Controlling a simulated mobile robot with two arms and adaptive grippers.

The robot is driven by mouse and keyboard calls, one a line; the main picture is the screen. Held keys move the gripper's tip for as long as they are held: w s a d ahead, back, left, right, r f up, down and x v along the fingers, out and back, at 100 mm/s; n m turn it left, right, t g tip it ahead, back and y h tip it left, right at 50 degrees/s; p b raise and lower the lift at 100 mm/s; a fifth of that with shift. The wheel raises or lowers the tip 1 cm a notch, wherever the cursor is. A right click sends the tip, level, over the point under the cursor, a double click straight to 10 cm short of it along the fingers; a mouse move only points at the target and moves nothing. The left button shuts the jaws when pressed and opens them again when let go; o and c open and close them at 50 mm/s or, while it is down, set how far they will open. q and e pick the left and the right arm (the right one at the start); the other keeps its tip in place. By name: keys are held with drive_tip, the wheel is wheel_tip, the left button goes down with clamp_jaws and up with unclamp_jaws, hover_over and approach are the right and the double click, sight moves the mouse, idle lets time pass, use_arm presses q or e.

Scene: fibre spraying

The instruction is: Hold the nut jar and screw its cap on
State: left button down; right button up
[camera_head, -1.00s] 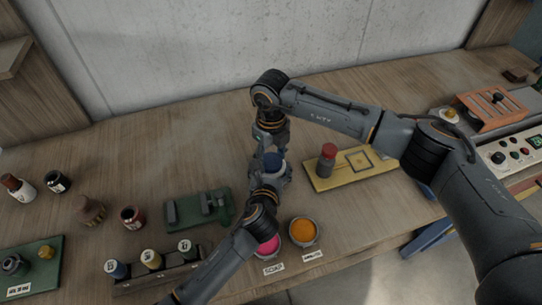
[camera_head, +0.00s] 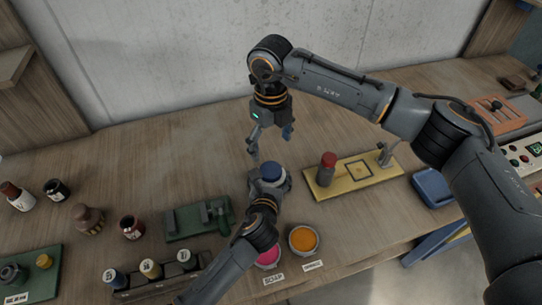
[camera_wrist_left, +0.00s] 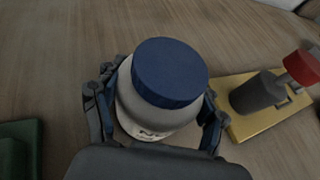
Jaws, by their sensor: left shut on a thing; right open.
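In the head view the blue cap (camera_head: 272,171) shows near the middle of the table. My left gripper (camera_wrist_left: 155,110) is shut around the jar's body, with a finger on each side. In the head view my left gripper (camera_head: 266,190) is partly hidden behind its own wrist. My right gripper (camera_head: 270,143) is open and empty, pointing down above the cap and apart from it. I cannot tell how tightly the cap is threaded.
A green fixture (camera_head: 197,219) is to the left. Pink (camera_head: 267,256) and orange (camera_head: 304,239) bowls are in front. The table behind the jar is clear.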

drive_tip(key=shift+r, duration=1.4)
use_arm(q)
drive_tip(key=shift+c, duration=0.2)
unclamp_jaws()
drive_tip(key=shift+s, duration=0.1)
drive_tip(key=v, duration=1.1)
drive_tip(key=shift+s+r, duration=0.2)
drive_tip(key=shift+s, duration=0.15)
drive_tip(key=shift+a+f, duration=0.1)
